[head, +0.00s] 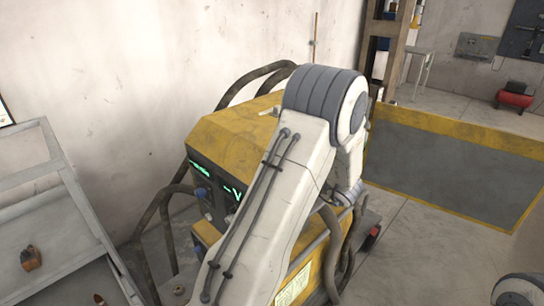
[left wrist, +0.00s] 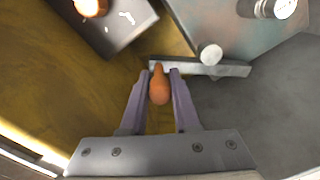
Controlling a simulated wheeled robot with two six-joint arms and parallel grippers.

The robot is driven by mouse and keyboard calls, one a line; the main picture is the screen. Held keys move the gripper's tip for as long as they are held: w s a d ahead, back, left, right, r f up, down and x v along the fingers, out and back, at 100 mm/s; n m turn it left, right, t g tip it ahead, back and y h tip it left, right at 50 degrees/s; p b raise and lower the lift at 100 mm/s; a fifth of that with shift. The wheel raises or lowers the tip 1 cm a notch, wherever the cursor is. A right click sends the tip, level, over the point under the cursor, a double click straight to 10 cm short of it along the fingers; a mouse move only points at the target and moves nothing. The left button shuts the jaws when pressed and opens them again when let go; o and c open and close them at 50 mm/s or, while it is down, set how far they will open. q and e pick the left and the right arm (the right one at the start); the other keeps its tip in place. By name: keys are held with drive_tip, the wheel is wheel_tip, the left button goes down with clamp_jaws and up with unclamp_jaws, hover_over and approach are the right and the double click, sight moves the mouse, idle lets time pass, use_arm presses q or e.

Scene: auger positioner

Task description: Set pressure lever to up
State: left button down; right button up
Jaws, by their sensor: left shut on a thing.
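In the left wrist view, a lever (left wrist: 232,70) has a flat silver bar and a rounded orange handle (left wrist: 159,92). A round metal pivot (left wrist: 210,54) sits on the bar. My left gripper (left wrist: 158,76) has its two purple fingers on either side of the orange handle and is shut on it. In the head view, the yellow machine (head: 232,139) stands by the wall with green lit displays. My white arm crosses in front of it, so the lever and left gripper are hidden there. My right gripper is not in view.
In the left wrist view, a glowing orange light (left wrist: 90,7) and a round metal knob (left wrist: 284,8) are near the lever. Thick hoses (head: 152,215) loop beside the machine. A grey cart (head: 62,180) stands left, and a yellow-edged grey barrier (head: 450,165) right.

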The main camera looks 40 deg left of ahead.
use_arm(q)
drive_tip(key=c, duration=0.7)
unclamp_jaws()
drive_tip(key=shift+o, duration=0.2)
drive_tip(key=d+b, duration=0.3)
drive_tip(key=d, duration=0.7)
drive_tip(key=shift+s+d+b, duration=0.25)
drive_tip(key=shift+s+b, duration=0.05)
drive_tip(key=shift+s, duration=0.05)
drive_tip(key=shift+w+r, duration=0.1)
